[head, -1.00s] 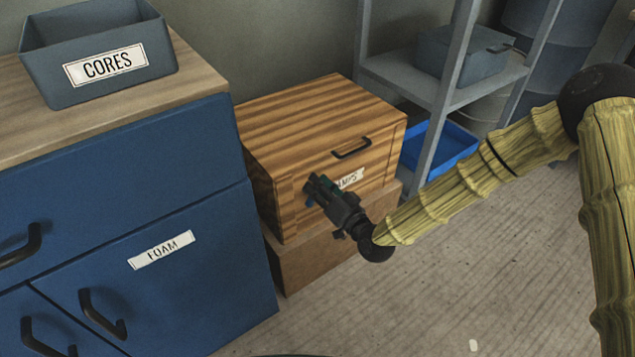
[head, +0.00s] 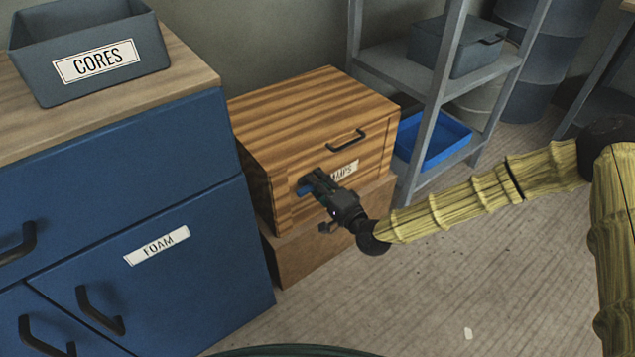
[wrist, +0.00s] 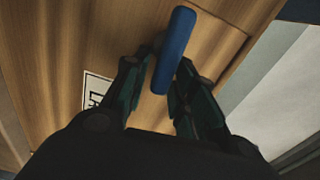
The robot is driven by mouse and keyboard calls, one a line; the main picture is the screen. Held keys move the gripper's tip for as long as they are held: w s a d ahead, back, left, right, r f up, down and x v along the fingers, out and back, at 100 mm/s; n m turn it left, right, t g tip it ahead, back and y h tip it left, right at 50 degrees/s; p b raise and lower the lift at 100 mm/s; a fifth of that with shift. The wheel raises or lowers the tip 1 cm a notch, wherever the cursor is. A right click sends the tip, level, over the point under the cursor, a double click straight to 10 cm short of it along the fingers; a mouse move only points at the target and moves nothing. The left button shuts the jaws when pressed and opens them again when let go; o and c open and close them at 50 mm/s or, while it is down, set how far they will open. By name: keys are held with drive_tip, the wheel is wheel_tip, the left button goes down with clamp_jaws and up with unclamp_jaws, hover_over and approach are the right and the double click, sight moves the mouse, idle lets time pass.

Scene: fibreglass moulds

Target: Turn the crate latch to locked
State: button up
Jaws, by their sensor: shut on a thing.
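The crate (head: 310,100) is a striped wooden box with a dark handle (head: 347,139) and a partly covered label on its front. A blue latch bar (head: 304,190) is at the lower left of that front, partly hidden by my gripper (head: 312,183). In the wrist view the blue latch bar (wrist: 175,48) stands nearly upright in the picture, tilted slightly right, against the wood. My gripper (wrist: 158,88) has a finger on each side of the bar's lower end and is shut on it. The latch's pivot is not clearly visible.
A blue cabinet (head: 190,290) with dark handles stands close on the left, a grey CORES bin (head: 140,55) on top. A grey shelf rack (head: 395,65) with a blue tray (head: 432,138) stands right of the crate. The floor (head: 430,300) in front is mostly clear.

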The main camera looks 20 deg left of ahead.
drive_tip(key=shift+f+m, duration=0.2)
drive_tip(key=shift+m, duration=0.4)
drive_tip(key=o, duration=0.8)
drive_tip(key=v, duration=1.2)
